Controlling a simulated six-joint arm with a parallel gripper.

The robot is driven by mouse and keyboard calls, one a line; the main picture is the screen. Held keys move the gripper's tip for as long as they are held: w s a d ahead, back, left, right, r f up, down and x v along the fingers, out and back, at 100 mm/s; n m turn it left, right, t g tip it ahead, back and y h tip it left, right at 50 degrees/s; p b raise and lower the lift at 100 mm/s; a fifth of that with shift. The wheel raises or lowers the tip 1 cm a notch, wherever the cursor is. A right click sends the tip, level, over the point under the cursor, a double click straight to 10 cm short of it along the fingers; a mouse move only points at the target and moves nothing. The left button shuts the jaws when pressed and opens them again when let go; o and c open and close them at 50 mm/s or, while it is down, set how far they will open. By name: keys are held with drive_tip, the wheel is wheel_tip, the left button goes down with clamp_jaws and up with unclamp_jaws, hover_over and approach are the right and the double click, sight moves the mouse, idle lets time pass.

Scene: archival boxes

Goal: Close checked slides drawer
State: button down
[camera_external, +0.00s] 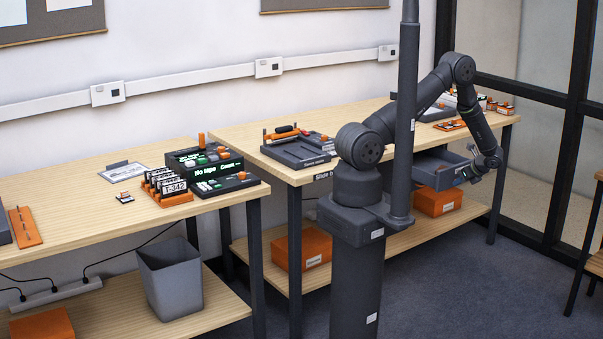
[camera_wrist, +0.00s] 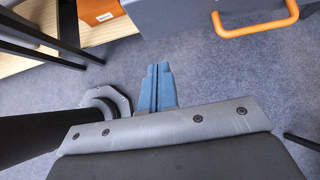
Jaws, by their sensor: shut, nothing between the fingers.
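The grey drawer (camera_external: 440,168) sticks out from under the right-hand bench in the external view, pulled open. Its grey front (camera_wrist: 190,14) shows at the top of the wrist view, with an orange loop handle (camera_wrist: 256,24) on it. My gripper (camera_wrist: 159,70) is shut and empty, with its blue fingers together over the carpet, left of the handle and apart from it. In the external view my gripper (camera_external: 472,172) is beside the drawer's front end. The drawer's contents cannot be made out.
Orange boxes (camera_external: 437,202) stand on the lower shelf under the bench, and one also shows in the wrist view (camera_wrist: 98,10). A dark bench leg (camera_external: 503,180) is near my gripper. The carpet (camera_external: 440,275) in front is clear. A stool (camera_external: 594,240) stands at the far right.

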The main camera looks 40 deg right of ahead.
sight(442, 184)
drive_tip(key=w, duration=0.1)
drive_tip(key=w+f, duration=0.1)
drive_tip(key=w, duration=0.2)
drive_tip(key=shift+w+f, duration=0.35)
drive_tip(key=shift+w, duration=0.4)
drive_tip(key=shift+w, duration=0.15)
drive_tip(key=w, duration=2)
drive_tip(key=shift+w, duration=0.3)
drive_tip(key=shift+w+r, duration=0.1)
drive_tip(key=shift+w, duration=0.7)
